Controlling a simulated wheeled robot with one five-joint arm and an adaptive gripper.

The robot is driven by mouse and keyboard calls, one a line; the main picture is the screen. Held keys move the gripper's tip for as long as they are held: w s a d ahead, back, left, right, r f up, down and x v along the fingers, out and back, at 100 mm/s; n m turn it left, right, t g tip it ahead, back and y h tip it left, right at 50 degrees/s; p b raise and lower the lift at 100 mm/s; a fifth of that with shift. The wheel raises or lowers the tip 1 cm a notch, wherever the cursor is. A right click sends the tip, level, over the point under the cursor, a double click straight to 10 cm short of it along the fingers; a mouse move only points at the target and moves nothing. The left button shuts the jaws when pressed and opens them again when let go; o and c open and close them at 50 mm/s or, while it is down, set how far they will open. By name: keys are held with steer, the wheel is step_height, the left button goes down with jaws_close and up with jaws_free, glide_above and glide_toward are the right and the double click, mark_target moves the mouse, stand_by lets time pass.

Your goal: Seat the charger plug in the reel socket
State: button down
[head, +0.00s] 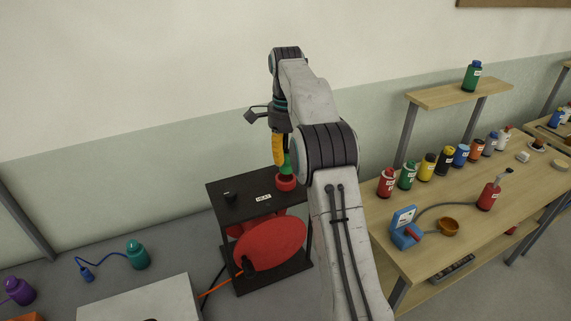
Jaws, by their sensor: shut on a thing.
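My gripper (279,150), with a yellow finger showing, points down over the right back part of the reel's black stand. It is shut on a green piece (287,163), which I take to be the charger plug; my arm hides part of it. Directly below is a red round piece (287,183) on the stand's top, perhaps the socket. I cannot tell whether the green piece touches it or sits in it. The red reel drum (270,243) hangs inside the black stand (250,212), which bears a white label and a small black knob (230,196).
A wooden bench (385,229) to the right holds several coloured bottles, a blue device (405,228) and an orange bowl (448,227). An orange cable leaves the reel.

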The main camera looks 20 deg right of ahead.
mark_target(286, 152)
steer(key=shift+w+a+f, duration=0.1)
steer(key=shift+f, duration=2)
steer(key=shift+f, duration=0.15)
steer(key=c, duration=0.9)
jaws_free()
steer(key=shift+c, duration=0.2)
steer(key=shift+w+r, duration=0.1)
steer(key=shift+r, duration=3.75)
steer(key=shift+r, duration=0.15)
